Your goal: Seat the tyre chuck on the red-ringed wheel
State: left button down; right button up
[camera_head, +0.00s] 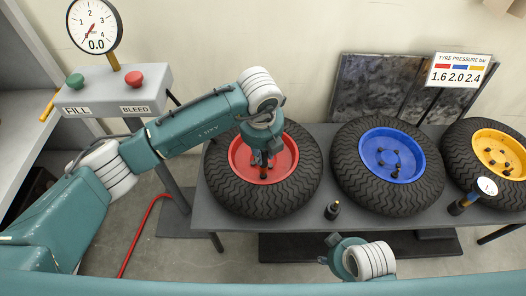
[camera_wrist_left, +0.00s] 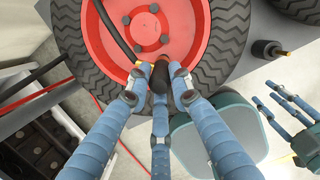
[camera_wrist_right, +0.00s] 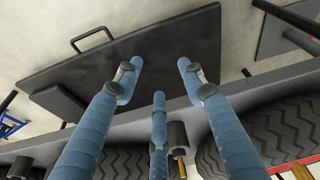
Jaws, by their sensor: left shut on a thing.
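The red-ringed wheel (camera_head: 290,178) lies flat at the left of the bench, its red hub up. My left gripper (camera_head: 262,160) is over the lower part of that hub. In the left wrist view its fingers (camera_wrist_left: 160,88) close around the dark tyre chuck (camera_wrist_left: 160,74), at the hub's edge by the tyre. A black hose (camera_wrist_left: 112,32) crosses the red hub (camera_wrist_left: 178,22) there. The valve is hidden, so I cannot tell whether the chuck touches it. My right gripper (camera_wrist_right: 158,75) is open and empty, in front of the bench.
A blue wheel (camera_head: 389,150) and a yellow wheel (camera_head: 498,152) lie to the right. A pressure sign (camera_head: 459,70) is behind.

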pick_arm(q)
jog(key=shift+f, duration=0.25)
jog(key=shift+f+b, duration=0.35)
jog(key=shift+b, duration=0.05)
jog(key=shift+f, duration=0.2)
pick_arm(e)
jog(key=v, duration=0.4)
jog(key=shift+w+r, duration=0.3)
jog(key=shift+r, duration=0.15)
pick_arm(q)
jog(key=shift+f, duration=0.1)
pick_arm(e)
jog(key=shift+s+f, duration=0.1)
jog(key=shift+f, duration=0.05)
pick_arm(q)
jog(key=shift+b, duration=0.3)
pick_arm(e)
jog(key=shift+s, duration=0.1)
